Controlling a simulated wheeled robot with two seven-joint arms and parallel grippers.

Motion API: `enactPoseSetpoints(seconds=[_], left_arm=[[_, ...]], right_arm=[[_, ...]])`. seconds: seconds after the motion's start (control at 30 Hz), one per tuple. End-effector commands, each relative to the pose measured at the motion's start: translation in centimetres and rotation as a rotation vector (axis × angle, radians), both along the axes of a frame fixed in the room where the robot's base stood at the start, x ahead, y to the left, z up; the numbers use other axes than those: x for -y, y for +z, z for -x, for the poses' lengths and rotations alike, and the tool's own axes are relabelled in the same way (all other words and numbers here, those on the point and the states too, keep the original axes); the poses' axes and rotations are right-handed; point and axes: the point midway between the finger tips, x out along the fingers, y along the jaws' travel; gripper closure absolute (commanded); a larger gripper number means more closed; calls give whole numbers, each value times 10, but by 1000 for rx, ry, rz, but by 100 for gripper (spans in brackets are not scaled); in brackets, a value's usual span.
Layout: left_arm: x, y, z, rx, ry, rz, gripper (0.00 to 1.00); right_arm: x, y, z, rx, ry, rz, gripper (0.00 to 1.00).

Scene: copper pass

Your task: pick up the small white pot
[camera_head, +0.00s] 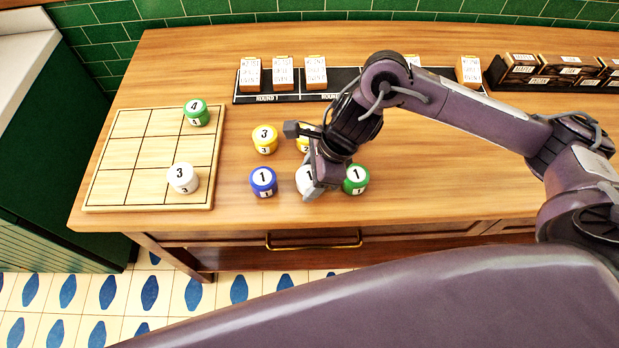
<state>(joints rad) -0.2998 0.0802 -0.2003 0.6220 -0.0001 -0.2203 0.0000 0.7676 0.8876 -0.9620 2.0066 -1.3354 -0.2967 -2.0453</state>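A small white pot marked 1 (304,180) stands on the wooden table, partly hidden behind my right gripper. My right gripper (305,160) points down over it, its two fingers looking spread apart, one behind the pot and one at its front right. Whether a finger touches the pot cannot be told. A larger white pot marked 3 (183,178) stands on the lower right part of the wooden grid board (120,188). My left gripper is not in view.
A blue pot (263,182) and a green pot (355,179) flank the small white one. Yellow pots (265,139) (303,143) stand behind; one is partly covered by my gripper. Another green pot (196,113) is on the board. A black card rack (262,98) lies behind.

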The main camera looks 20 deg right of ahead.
Motion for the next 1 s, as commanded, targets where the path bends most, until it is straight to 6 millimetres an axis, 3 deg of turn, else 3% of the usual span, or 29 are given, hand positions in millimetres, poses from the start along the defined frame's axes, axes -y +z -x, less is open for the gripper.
enactPoseSetpoints(seconds=[0.03, 0.27, 0.67, 0.83, 1.0], left_arm=[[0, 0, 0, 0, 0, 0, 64], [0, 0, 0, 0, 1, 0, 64], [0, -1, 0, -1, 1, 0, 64], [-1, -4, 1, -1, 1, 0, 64], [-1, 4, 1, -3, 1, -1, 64]], right_arm=[[0, 0, 0, 0, 0, 0, 49], [0, 1, 0, 1, 0, -1, 77], [0, 10, -1, 4, 1, -1, 77], [0, 35, -2, 8, 2, 0, 77], [1, 84, -3, 12, 1, 2, 77]])
